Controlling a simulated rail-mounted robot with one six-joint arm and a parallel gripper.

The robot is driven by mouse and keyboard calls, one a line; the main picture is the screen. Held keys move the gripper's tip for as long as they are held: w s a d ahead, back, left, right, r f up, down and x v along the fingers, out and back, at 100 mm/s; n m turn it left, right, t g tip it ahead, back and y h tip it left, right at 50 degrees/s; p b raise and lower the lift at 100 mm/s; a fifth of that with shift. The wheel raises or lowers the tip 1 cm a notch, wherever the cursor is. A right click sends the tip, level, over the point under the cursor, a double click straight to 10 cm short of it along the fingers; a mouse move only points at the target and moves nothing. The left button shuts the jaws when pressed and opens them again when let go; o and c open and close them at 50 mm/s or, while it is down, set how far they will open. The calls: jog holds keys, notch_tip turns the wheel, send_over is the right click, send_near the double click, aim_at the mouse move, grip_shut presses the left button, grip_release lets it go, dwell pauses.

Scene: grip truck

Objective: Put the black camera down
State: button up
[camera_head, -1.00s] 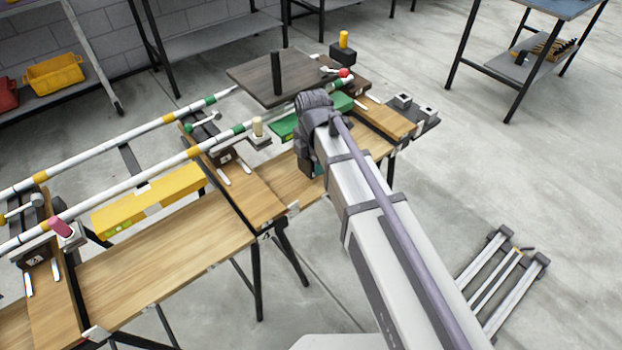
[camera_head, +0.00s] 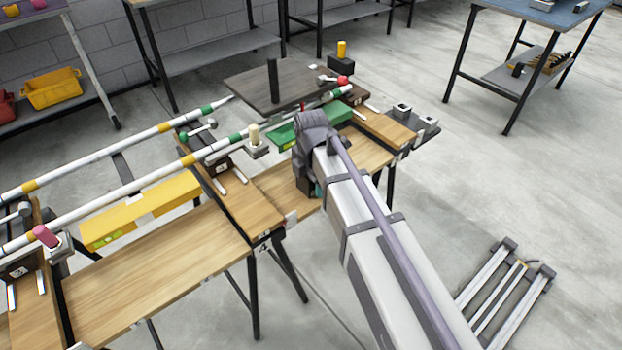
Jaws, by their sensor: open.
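My gripper (camera_head: 304,186) is at the far end of my arm, over the wooden bench (camera_head: 268,208) beside a green block. Its dark side shows below the wrist, and it is open. Its fingertips are mostly hidden by the wrist and arm, and nothing shows held in it. I cannot pick out the black camera with certainty. A small black block with a yellow knob (camera_head: 341,62) stands at the back edge of a dark square board (camera_head: 248,86).
Two striped rails (camera_head: 103,202) run along the bench at left. Metal frame (camera_head: 505,285) lies on the floor at right.

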jog(key=shift+r, duration=0.1)
notch_tip(320, 180, up, 12)
jog(key=p, duration=1.2)
jog(key=shift+r+p, duration=0.25)
jog(key=shift+p, duration=0.05)
jog(key=shift+f, duration=0.15)
jog(key=s+d+m, duration=0.6)
jog(key=d+m, duration=0.2)
jog(key=m, duration=0.5)
jog(key=s+d+m, duration=0.7)
jog(key=d+m, duration=0.2)
jog(key=m, duration=0.4)
notch_tip(320, 180, up, 11)
jog(key=p, duration=1.1)
notch_tip(320, 180, down, 35)
jog(key=b, duration=3.4)
jog(key=shift+w+a+r+b, duration=0.2)
jog(key=shift+a+b, duration=0.1)
jog(key=shift+b, duration=0.1)
